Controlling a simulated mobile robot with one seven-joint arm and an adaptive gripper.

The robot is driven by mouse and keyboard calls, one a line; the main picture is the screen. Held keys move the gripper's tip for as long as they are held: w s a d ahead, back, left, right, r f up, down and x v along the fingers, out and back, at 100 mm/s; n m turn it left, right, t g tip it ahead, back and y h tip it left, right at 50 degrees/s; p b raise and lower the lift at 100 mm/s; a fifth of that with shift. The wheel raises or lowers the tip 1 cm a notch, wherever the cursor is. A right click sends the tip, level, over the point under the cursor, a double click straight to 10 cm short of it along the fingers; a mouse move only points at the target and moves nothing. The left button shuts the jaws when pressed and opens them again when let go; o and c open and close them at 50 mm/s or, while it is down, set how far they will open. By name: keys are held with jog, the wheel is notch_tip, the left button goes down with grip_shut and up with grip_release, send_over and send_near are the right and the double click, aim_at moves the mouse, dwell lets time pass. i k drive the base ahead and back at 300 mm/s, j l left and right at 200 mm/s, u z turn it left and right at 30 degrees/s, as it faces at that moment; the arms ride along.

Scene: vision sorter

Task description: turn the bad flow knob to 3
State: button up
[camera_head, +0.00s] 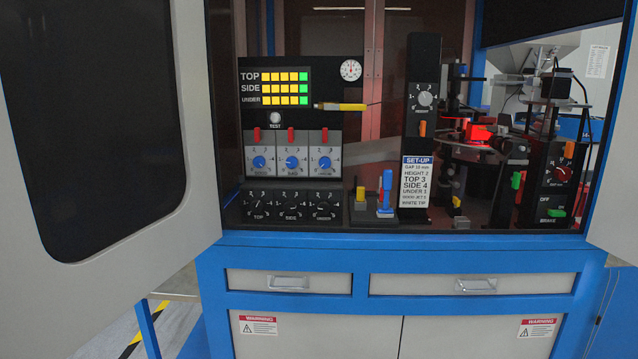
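No label reading "bad flow" is legible, so I cannot tell which knob it is. A red knob (563,174) sits on a black panel at the right, with small scale marks around it and a red-orange lever (569,149) above. A grey knob (425,99) with a numbered scale is on the tall black column. Three blue knobs, left (259,163), middle (291,163) and right (325,163), sit on grey plates. Three black knobs, marked TOP (258,203), SIDE (291,204) and UNDER (323,205), are below them. Their exact settings are too small to read. My gripper is not in view.
Open cabinet doors flank the opening at left (190,130) and right (615,180). The set-up card (415,181) is on the column. A yellow-tipped rod (340,107) juts out from the left panel. A green brake switch (557,212) is below the red knob. Drawers (290,282) are underneath.

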aim_at(292, 161)
jog(key=i+l+z, duration=0.2)
jog(key=i+l, duration=0.15)
jog(key=i+l+z, duration=0.25)
jog(key=i+l, duration=0.05)
jog(key=i, duration=0.1)
